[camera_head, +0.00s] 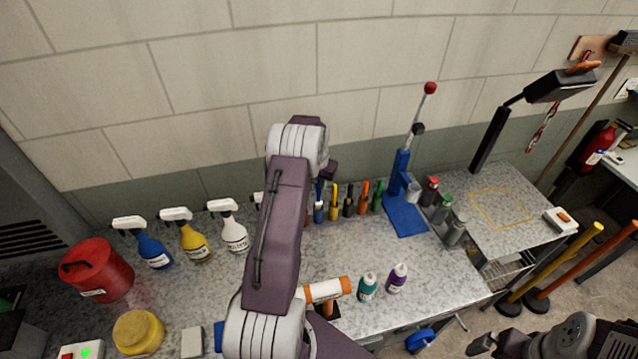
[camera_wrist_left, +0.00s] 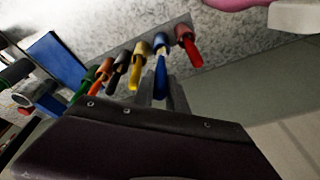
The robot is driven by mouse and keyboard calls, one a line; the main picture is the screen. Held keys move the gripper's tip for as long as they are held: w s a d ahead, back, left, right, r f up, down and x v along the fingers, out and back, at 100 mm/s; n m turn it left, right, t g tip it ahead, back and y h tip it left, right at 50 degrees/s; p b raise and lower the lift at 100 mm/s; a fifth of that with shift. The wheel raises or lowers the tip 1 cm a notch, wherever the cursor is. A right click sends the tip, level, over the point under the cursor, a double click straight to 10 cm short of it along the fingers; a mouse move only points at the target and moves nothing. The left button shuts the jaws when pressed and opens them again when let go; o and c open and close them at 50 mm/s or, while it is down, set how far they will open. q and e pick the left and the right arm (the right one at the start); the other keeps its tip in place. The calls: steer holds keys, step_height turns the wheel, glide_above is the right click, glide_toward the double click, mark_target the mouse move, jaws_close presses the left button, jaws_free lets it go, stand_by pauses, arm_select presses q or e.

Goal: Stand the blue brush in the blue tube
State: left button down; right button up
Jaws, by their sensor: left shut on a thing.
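The blue brush (camera_wrist_left: 160,74) is between the grey fingers of my left gripper (camera_wrist_left: 162,92) in the left wrist view. Its lower end meets the mouth of the blue tube (camera_wrist_left: 160,42); how deep it sits I cannot tell. In the head view the blue brush (camera_head: 319,188) is upright, in line with the blue tube (camera_head: 319,213). My left arm hides most of my left gripper (camera_head: 328,170) there. Part of my right arm shows at the lower right, with its dark end (camera_head: 484,346) cut by the frame edge; its jaw opening is unclear.
Beside the blue tube stand a red tube (camera_wrist_left: 184,33) and yellow (camera_head: 334,211), black (camera_head: 348,207), orange (camera_head: 363,204) and green (camera_head: 377,201) ones, each with a tool. A blue press (camera_head: 405,212) stands right. Spray bottles (camera_head: 192,242) stand left. Small bottles (camera_head: 367,287) stand in front.

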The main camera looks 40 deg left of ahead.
arm_select(q)
steer(key=shift+s+b+x, duration=0.25)
steer(key=shift+b+x, duration=0.45)
steer(key=shift+x, duration=0.4)
steer(key=c, duration=1.3)
jaws_free()
steer(key=shift+d+f, duration=0.1)
steer(key=shift+d, duration=0.05)
steer(key=shift+o, duration=0.5)
steer(key=o, duration=0.4)
steer(key=p+v, duration=0.2)
steer(key=v, duration=0.1)
steer(key=w+p+v, duration=0.1)
steer(key=p+v, duration=0.1)
steer(key=v, duration=0.1)
steer(key=w+a+p+v, duration=0.1)
steer(key=p+v, duration=0.2)
steer(key=v, duration=0.1)
steer(key=shift+a+r, duration=0.1)
steer(key=shift+r, duration=0.15)
steer(key=shift+f, duration=0.1)
